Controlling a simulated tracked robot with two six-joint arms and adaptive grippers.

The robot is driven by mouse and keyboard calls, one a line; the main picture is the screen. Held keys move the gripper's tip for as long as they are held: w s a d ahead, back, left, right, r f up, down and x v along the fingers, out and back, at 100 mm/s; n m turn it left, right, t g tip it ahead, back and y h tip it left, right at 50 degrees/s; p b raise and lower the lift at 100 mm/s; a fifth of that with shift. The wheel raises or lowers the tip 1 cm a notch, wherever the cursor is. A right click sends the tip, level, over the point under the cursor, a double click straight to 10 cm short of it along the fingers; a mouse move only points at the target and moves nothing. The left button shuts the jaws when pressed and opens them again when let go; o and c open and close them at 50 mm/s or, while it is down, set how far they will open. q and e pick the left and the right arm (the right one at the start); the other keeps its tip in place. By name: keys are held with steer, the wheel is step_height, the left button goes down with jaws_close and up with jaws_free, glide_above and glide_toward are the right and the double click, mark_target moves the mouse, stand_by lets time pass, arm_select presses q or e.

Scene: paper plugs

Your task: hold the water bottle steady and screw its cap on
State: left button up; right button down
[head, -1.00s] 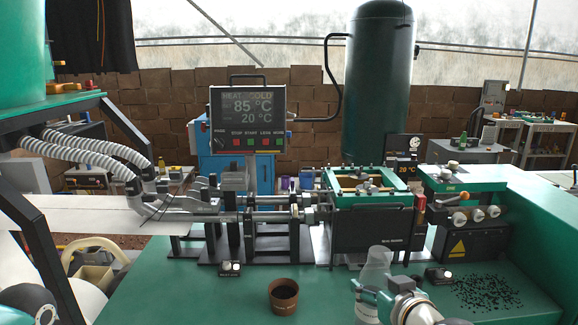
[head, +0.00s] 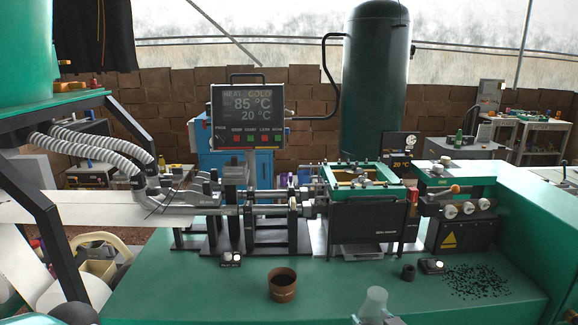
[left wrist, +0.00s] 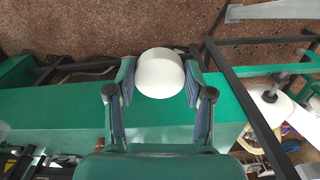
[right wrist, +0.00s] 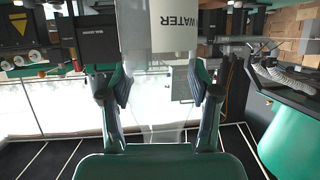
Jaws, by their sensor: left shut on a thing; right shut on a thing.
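The clear water bottle (head: 373,302) shows at the bottom edge of the head view, its narrow top bare and pointing up. In the right wrist view the bottle's white label reading WATER (right wrist: 172,28) shows at the top. My right gripper (right wrist: 159,88) is shut on the clear part of the bottle, one finger on each side. In the left wrist view a white rounded cap (left wrist: 159,75) sits between the fingertips of my left gripper (left wrist: 159,86), which is shut on it. The cap is away from the bottle. The left gripper is not visible in the head view.
A brown cup (head: 283,285) stands on the green bench (head: 200,290). Behind it are a plug machine (head: 362,222) and a display (head: 247,118). A small black cylinder (head: 408,272) and scattered black granules (head: 476,282) lie at the right.

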arm_select(q)
steer(key=w+d+f+n, duration=0.1)
steer(key=w+d+f, duration=0.7)
steer(key=w+f, duration=0.3)
steer(key=shift+w+d+f, duration=0.25)
steer(key=shift+d+f, duration=0.1)
steer(key=shift+f, duration=0.55)
arm_select(e)
step_height(320, 180, down, 13)
steer(key=d+m+h, duration=0.2)
steer(key=shift+w+r, duration=0.15)
steer(key=shift+w, duration=0.05)
steer(key=shift+d, duration=0.1)
steer(key=s+a+f+n+g+y, duration=0.1)
steer(key=s+a+n+y, duration=0.3)
steer(key=a, duration=0.3)
steer(key=s+a+n+g+y, duration=0.2)
steer(key=s+a+n+y, duration=0.2)
steer(key=a, duration=0.4)
steer(key=shift+s+a+f, duration=0.2)
steer(key=shift+s+f, duration=0.15)
steer(key=shift+s, duration=0.2)
